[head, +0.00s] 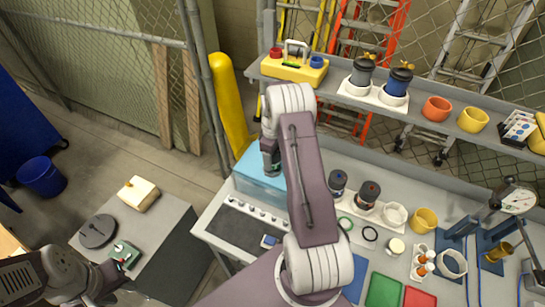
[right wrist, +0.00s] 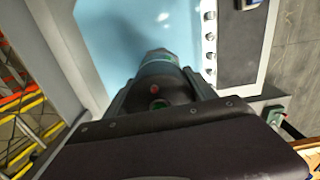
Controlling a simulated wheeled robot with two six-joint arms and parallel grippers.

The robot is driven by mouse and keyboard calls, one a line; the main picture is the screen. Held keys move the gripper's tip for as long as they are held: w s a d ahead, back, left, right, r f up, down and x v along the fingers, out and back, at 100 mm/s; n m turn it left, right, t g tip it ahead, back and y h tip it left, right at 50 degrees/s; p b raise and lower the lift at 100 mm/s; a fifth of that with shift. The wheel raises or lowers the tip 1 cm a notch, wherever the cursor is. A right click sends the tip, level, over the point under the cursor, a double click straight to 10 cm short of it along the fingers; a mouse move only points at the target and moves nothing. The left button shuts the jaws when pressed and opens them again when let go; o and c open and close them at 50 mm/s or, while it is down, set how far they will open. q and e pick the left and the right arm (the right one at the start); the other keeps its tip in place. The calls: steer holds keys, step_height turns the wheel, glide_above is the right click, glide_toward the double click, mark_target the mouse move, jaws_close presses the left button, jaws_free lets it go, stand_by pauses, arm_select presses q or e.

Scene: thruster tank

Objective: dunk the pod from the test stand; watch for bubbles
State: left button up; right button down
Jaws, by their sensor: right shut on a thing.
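The blue tank (head: 258,188) stands at the left end of the workbench, and its light blue inside (right wrist: 110,30) fills the upper part of the right wrist view. My right gripper (head: 270,158) is over the tank, shut on a dark pod with a teal band (right wrist: 158,66). The pod points down toward the blue surface; I cannot tell whether it touches it. I see no bubbles. My right arm hides part of the bench. My left gripper (head: 108,283) is low at the left, near a small green device (head: 125,255); its jaws are unclear.
Two dark pods (head: 368,194) stand on the bench, right of my right arm. Two more canisters (head: 396,82) stand in white holders on the back shelf (head: 440,128). A gauge stand (head: 518,201) is at the right. A grey cabinet (head: 165,228) stands left of the bench.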

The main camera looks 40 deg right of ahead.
mark_target(273, 171)
steer(key=shift+w+f+b, duration=0.1)
steer(key=shift+f+b, duration=0.35)
steer(key=shift+f, duration=0.35)
steer(key=shift+f, duration=0.1)
steer(key=shift+f+b, duration=0.6)
steer(key=shift+f, duration=0.2)
steer(key=shift+f+b, duration=0.6)
steer(key=shift+f, duration=0.3)
steer(key=shift+f+b, duration=0.6)
steer(key=shift+f, duration=0.3)
steer(key=shift+f+b, duration=0.65)
steer(key=shift+f, duration=0.25)
